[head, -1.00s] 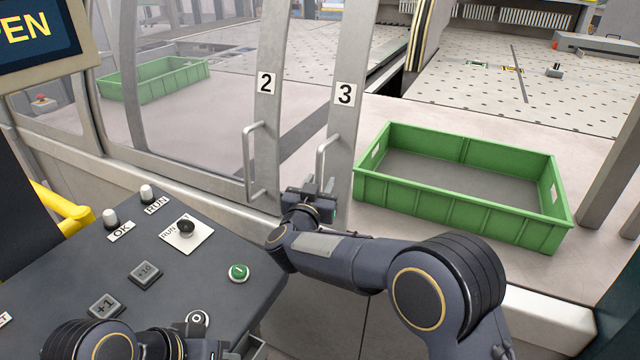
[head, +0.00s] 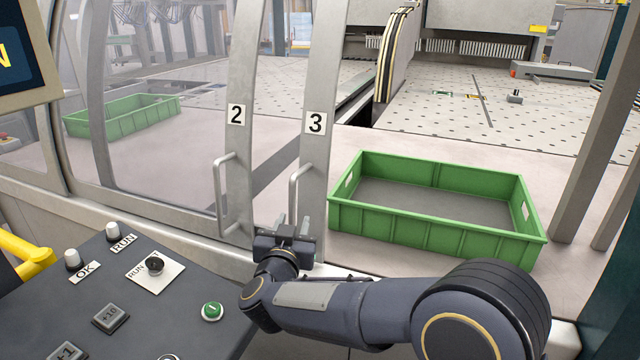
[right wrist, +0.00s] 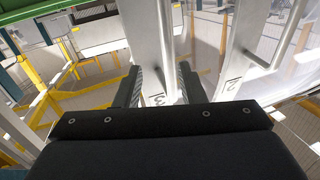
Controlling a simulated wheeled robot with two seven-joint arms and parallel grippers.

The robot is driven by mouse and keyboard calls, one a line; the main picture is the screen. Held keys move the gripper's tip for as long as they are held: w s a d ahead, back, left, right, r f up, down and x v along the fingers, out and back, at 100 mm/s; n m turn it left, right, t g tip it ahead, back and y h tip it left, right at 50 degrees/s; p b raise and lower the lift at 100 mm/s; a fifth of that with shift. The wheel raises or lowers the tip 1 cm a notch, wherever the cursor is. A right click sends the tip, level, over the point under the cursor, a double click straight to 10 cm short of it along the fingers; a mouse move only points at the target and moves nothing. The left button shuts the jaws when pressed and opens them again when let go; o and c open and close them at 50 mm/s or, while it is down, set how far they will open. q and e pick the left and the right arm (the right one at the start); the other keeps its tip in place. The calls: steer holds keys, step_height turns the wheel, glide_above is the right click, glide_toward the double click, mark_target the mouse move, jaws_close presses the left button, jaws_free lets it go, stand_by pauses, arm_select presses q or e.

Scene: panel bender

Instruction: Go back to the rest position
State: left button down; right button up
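My right gripper (head: 291,226) is at the foot of the door post marked 3 (head: 316,150), just below and in front of its handle (head: 294,190). In the right wrist view, my right gripper (right wrist: 158,70) has its two dark fingers spread apart. The pale post marked 3 (right wrist: 150,40) shows beyond the gap, and I see nothing clamped between the fingers. Whether a finger touches the handle cannot be told. My right arm reaches in from the lower right of the head view. My left gripper is not in view.
A control desk (head: 130,310) with buttons and knobs lies at the lower left. A screen (head: 22,52) stands at the upper left. A green crate (head: 435,228) sits right of the post; another green crate (head: 122,118) is behind the glass. A grey post (head: 590,140) stands at the right.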

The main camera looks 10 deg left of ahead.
steer(key=s+d+r+n+g+y, duration=0.1)
steer(key=s+d+r+g+y, duration=0.15)
steer(key=d, duration=0.65)
steer(key=s+d+r+g+y, duration=0.1)
steer(key=s+d+r+y, duration=0.2)
steer(key=d, duration=0.7)
steer(key=s+d+f+g, duration=0.3)
steer(key=s+d+f, duration=0.2)
steer(key=s, duration=0.4)
steer(key=s+d+f+m+g+h, duration=0.1)
steer(key=s+d+f, duration=0.3)
steer(key=s, duration=0.6)
steer(key=s+d+f+m+g+h, duration=0.1)
steer(key=s+d+f+g, duration=0.3)
steer(key=s, duration=0.5)
steer(key=shift+s+d+f+g, duration=0.3)
steer(key=shift+d+f, duration=0.55)
steer(key=shift+d, duration=0.35)
steer(key=shift+w, duration=0.1)
